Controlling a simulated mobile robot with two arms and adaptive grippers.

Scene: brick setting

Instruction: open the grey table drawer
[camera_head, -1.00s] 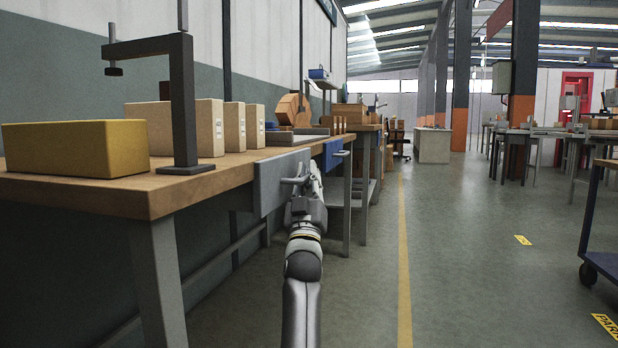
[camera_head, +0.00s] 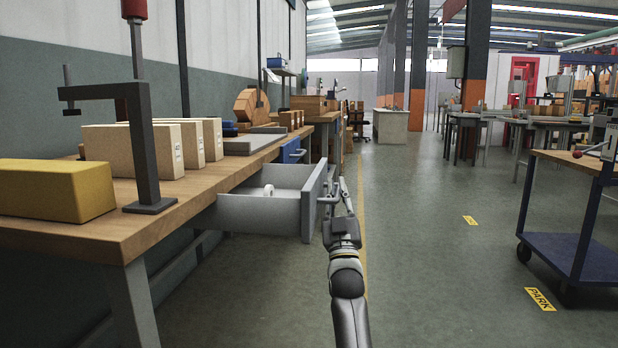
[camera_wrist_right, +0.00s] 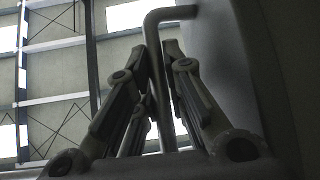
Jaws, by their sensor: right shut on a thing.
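The grey table drawer (camera_head: 258,213) is pulled out from under the wooden workbench top in the head view. Its front panel (camera_head: 314,200) stands well clear of the bench edge, and a small white round item (camera_head: 268,190) lies inside. My right gripper (camera_head: 337,190) is at the outer side of the front panel, shut on the drawer handle (camera_head: 327,199). In the right wrist view, the bent handle bar (camera_wrist_right: 158,75) runs between the two fingers (camera_wrist_right: 150,100). My left gripper is not in view.
The workbench (camera_head: 100,235) carries a yellow box (camera_head: 55,190), several beige boxes (camera_head: 130,150) and a dark clamp stand (camera_head: 145,130). A blue drawer (camera_head: 291,151) is farther along. A blue cart (camera_head: 580,240) stands at the right; the floor between is free.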

